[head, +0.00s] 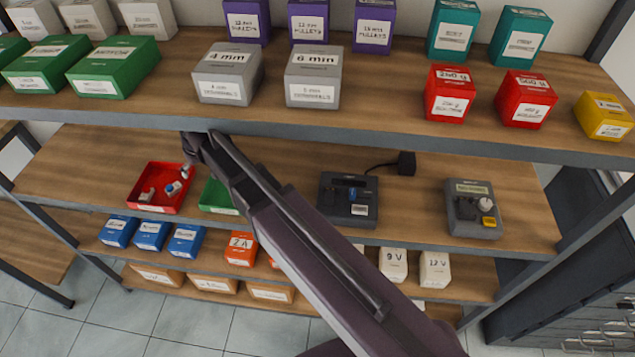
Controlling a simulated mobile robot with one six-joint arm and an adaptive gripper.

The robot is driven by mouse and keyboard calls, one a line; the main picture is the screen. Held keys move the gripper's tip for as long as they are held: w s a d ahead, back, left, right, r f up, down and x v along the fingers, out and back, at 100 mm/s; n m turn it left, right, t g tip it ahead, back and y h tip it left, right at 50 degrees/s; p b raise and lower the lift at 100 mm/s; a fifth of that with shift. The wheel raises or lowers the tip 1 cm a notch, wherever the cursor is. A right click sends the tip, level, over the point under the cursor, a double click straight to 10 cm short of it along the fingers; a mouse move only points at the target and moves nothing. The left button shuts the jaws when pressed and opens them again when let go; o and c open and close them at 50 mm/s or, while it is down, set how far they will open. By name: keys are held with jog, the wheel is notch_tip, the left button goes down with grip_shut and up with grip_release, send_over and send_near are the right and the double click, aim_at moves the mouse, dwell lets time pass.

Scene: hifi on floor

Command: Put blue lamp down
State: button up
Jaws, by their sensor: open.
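A small blue-and-white piece (173,188), which looks like the blue lamp, lies in the open red tray (158,208) on the middle shelf. A small greyish piece (147,195) lies left of it in the same tray. A green tray (213,196) stands right of the red one, partly hidden by my arm.
A dark device (348,207) and a grey device (470,212) stand to the right on the middle shelf (415,222). The upper shelf edge (380,132), with grey (312,95) and red boxes (449,103) above, overhangs. Blue boxes (152,236) stand below.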

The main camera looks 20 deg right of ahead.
jog(key=s+d+m, duration=0.1)
jog(key=s+d, duration=0.1)
jog(key=d, duration=0.4)
jog(key=s+d+m+h, duration=0.1)
jog(key=d, duration=0.5)
jog(key=s+d+m+g, duration=0.1)
jog(key=s+d, duration=0.1)
jog(key=d, duration=0.4)
jog(key=shift+s+d+f+h, duration=0.3)
jog(key=shift+f+h, duration=0.05)
jog(key=shift+h, duration=0.05)
jog(key=s+d+m, duration=0.1)
jog(key=s+d, duration=0.2)
jog(key=d, duration=0.1)
jog(key=s+d+m+g, duration=0.1)
jog(key=s+d, duration=0.2)
jog(key=d, duration=0.2)
jog(key=s+d+m+h, duration=0.1)
jog(key=s+d, duration=0.2)
jog(key=d, duration=0.1)
jog(key=shift+d+f+m+g, duration=0.15)
jog(key=shift+d+m+g, duration=0.15)
jog(key=shift+d+m, duration=0.1)
jog(key=shift+s, duration=0.1)
